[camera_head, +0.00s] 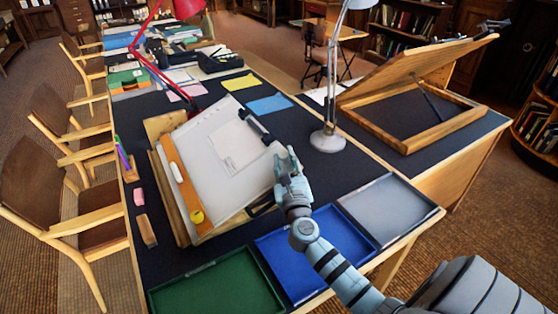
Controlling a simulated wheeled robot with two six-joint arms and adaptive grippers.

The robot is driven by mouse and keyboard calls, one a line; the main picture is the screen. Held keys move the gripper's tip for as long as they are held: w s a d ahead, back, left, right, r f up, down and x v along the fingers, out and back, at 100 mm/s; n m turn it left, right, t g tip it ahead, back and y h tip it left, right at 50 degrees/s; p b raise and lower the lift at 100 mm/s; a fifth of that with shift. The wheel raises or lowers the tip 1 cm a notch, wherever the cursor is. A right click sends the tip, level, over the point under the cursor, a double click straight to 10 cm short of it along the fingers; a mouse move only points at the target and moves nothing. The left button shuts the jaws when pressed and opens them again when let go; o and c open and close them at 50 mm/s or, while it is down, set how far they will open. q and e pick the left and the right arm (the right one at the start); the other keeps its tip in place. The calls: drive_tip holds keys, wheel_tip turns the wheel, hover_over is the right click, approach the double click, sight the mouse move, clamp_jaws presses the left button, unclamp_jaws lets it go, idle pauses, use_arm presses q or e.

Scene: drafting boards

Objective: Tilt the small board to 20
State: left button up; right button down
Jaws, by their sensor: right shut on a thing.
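The small board (170,215) stands on the dark desk top at the centre, bearing a large white sheet (205,150), and leans at a low slant. A wooden strip (181,173) with a yellow round piece (197,217) lies along its left part, and a dark clip (255,127) sits at its upper right. My right gripper (284,165) is at the board's right edge, shut on that edge; its fingers hide part of the contact. I cannot read any angle scale. My left gripper is out of view.
Green (215,285), blue (300,255) and grey (388,210) trays line the near desk edge. A grey lamp (328,140) stands close to the right of the board, a red lamp (150,68) behind it. A large tilted board (405,70) is at right.

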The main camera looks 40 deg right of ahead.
drive_tip(key=shift+d+f, duration=0.1)
drive_tip(key=shift+f, duration=0.15)
drive_tip(key=c, duration=1.3)
unclamp_jaws()
drive_tip(key=shift+r, duration=0.1)
drive_tip(key=v, duration=1.2)
drive_tip(key=shift+s+r, duration=0.1)
